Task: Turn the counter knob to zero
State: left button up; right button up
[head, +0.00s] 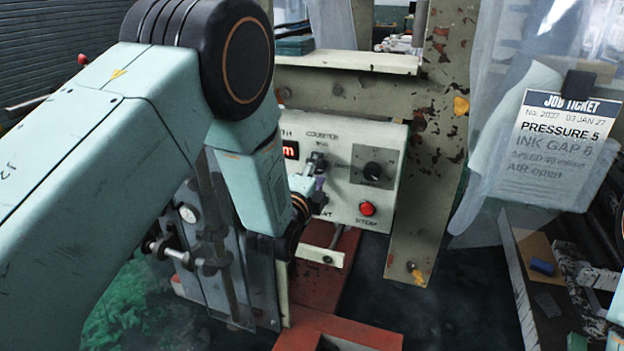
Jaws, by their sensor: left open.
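A pale control panel (388,139) stands beyond my left arm. The word COUNTER shows small and blurred on its upper part. My left gripper (317,172) is open in front of the panel, just below that word. The gripper covers that patch, so I cannot tell a counter knob apart from the fingers, or whether they touch one. A black round knob (373,172) with a pale pointer mark shows plainly to the right of the gripper, apart from it. A red lit display (290,149) shows partly, its left side hidden by my arm. My right gripper is not in view.
A red button (367,208) sits below the black knob. A chipped metal post (432,150) stands right of the panel. A job ticket (566,140) reading PRESSURE 5 hangs on clear sheeting at right. Red beams (340,330) lie below. A blue block (542,267) lies at lower right.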

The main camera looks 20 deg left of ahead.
pick_arm(q)
jog(key=s, duration=1.1)
jog(key=shift+s+a, duration=0.2)
jog(key=shift+s, duration=0.2)
jog(key=s+a+f+n+g, duration=0.1)
jog(key=s+f+n+g, duration=0.4)
jog(key=f, duration=0.4)
jog(key=s+a+f+n+g, duration=0.1)
jog(key=s+f+n+g, duration=0.35)
jog(key=f+n, duration=0.3)
jog(key=s+f+n+g, duration=0.3)
jog(key=s+f, duration=0.4)
jog(key=s, duration=0.6)
jog(key=s+a+f+n+g+b, duration=0.1)
jog(key=s+f+n+g, duration=0.2)
jog(key=s, duration=1)
notch_tip(320, 180, down, 4)
jog(key=shift+s+a+r+g+y, duration=0.1)
jog(key=shift+s+a+g+y, duration=0.25)
jog(key=shift+g, duration=0.9)
jog(key=shift+n, duration=0.25)
